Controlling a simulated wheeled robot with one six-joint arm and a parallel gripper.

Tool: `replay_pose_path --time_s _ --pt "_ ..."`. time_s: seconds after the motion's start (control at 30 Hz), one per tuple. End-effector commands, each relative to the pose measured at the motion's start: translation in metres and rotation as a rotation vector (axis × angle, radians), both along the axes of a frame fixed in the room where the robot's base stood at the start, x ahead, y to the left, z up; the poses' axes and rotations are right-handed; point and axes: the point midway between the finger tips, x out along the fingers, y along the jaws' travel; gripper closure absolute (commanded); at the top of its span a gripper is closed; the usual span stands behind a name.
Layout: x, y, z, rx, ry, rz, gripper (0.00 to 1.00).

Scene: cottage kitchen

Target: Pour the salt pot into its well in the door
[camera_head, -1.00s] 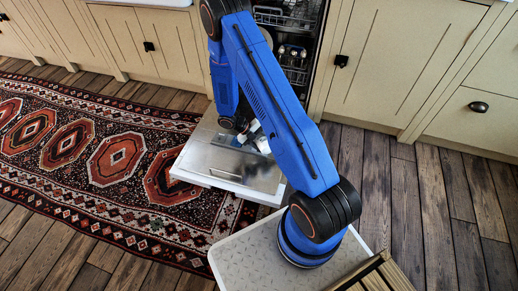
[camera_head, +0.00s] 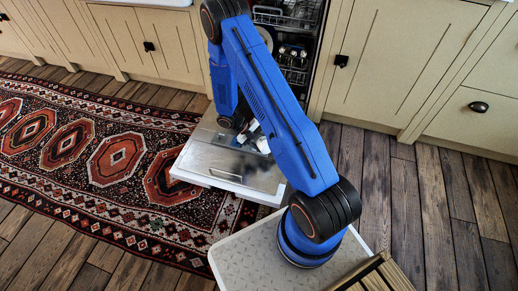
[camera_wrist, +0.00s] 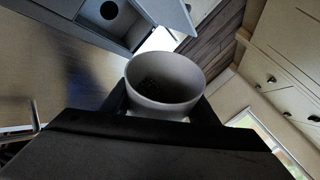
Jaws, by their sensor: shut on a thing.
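The salt pot (camera_wrist: 163,108) is a pale round cup in the wrist view, its open mouth turned toward the camera and dark specks inside. My gripper (camera_wrist: 160,103) is shut on it, with a dark finger on each side. The dishwasher door (camera_head: 225,163) is folded down flat in the head view. My gripper (camera_head: 250,133) is above its far part, largely hidden by my arm. In the wrist view, a round dark opening (camera_wrist: 108,10) shows in a grey housing at the top left, apart from the pot. A raised grey flap (camera_wrist: 172,14) stands beside it.
Dishwasher racks (camera_head: 293,60) with dishes show behind my arm. Cream cabinets (camera_head: 390,60) line the wall. A patterned red rug (camera_head: 90,150) lies left of the door. The wooden floor (camera_head: 430,200) at the right is clear.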

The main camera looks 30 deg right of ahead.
Motion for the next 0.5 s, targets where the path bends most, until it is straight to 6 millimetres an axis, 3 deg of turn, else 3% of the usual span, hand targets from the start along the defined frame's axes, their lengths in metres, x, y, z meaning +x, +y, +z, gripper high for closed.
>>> replay_pose_path --time_s 0.5 --pt "0.0011 0.0000 -0.0024 0.004 0.047 0.000 0.71"
